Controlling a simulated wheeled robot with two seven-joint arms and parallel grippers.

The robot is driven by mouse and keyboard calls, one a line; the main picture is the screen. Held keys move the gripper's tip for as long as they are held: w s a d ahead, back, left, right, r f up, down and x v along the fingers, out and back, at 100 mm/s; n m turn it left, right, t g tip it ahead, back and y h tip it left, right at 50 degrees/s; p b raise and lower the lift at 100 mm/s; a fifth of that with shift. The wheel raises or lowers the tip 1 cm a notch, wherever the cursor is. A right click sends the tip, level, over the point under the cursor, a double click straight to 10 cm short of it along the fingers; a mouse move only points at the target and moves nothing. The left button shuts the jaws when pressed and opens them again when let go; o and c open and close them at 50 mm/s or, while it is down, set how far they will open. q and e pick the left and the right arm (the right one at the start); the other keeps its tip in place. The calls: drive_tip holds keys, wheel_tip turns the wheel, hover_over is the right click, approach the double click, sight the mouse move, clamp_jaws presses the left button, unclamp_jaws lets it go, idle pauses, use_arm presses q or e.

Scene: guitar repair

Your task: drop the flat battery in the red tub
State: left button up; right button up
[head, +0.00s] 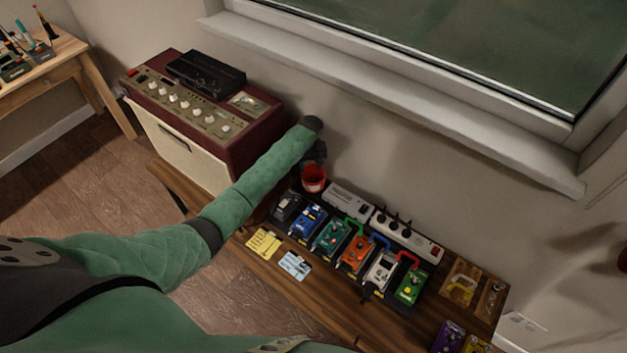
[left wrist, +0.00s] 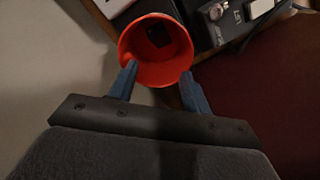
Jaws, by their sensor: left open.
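The red tub (head: 314,182) stands on the wooden bench, behind the pedals and beside the amplifier. It also shows in the left wrist view (left wrist: 145,74), where I look down into it. A small dark block (left wrist: 159,36) lies inside the tub; I cannot tell for sure whether it is the flat battery. My left gripper (head: 319,153) is right above the tub. In the left wrist view its two fingers (left wrist: 159,70) are apart at the tub's near rim, with nothing between them. My right gripper is in neither view.
A row of several coloured pedals on a board (head: 352,247) lies right of the tub, with a white power strip (head: 408,234) behind. A maroon amplifier (head: 205,115) carries a black box (head: 206,72). Yellow notes (head: 263,243) and a blue card (head: 295,265) lie at the bench's front.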

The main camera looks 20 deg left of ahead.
use_arm(q)
wheel_tip(320, 180, up, 8)
drive_tip(key=b, duration=0.2)
drive_tip(key=shift+f, duration=0.25)
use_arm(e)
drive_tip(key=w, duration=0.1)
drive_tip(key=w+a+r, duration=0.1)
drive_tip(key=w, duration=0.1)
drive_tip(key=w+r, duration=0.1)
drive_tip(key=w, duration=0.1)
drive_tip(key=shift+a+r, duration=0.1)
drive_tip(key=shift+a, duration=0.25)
